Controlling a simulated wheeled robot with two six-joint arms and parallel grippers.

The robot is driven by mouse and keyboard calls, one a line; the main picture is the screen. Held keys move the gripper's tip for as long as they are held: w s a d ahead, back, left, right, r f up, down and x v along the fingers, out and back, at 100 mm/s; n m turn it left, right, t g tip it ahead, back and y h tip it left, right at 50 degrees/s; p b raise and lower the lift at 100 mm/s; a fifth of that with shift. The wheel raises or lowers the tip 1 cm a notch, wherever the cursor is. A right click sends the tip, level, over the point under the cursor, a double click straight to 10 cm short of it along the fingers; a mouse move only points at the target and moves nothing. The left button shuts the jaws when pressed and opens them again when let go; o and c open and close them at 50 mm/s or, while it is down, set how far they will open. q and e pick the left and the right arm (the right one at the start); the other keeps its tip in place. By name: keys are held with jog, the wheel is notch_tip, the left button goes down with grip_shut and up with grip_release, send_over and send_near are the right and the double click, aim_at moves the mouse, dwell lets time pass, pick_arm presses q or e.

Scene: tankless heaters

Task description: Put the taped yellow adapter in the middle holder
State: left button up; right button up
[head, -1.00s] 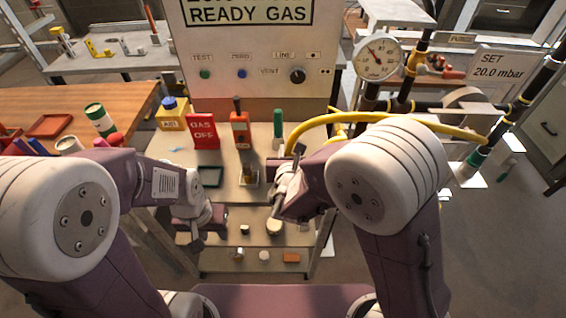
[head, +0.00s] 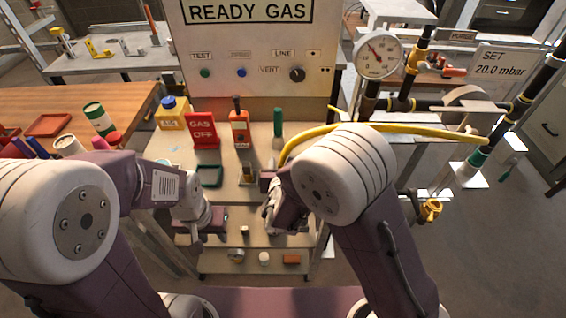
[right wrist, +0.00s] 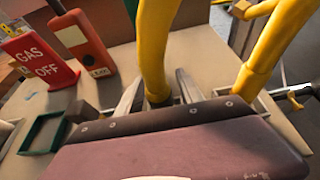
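A yellow fitting (head: 430,209) shows at the right, below the pipework; I cannot tell whether it is the taped adapter. I cannot make out which part is the middle holder. My right gripper (head: 271,218) is low at the bench front. In the right wrist view its fingers (right wrist: 159,92) are apart, with a yellow hose (right wrist: 155,45) showing between them; I see no grip on it. My left gripper (head: 194,238) hangs at the bench's left front; its fingers are too small to read.
A red GAS OFF sign (head: 203,129), an orange device (head: 240,128), a green cylinder (head: 278,122) and a green tray (head: 209,175) are on the bench. The yellow hose arches behind my right arm.

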jog(key=shift+r, duration=0.25)
jog(key=shift+s+r, duration=0.1)
jog(key=shift+s, duration=0.25)
jog(key=v, duration=0.6)
jog(key=shift+a+r+p, duration=0.1)
jog(key=shift+p, duration=0.3)
jog(key=b+v, duration=0.5)
jog(key=shift+s+b, duration=0.15)
jog(key=shift+b, duration=0.25)
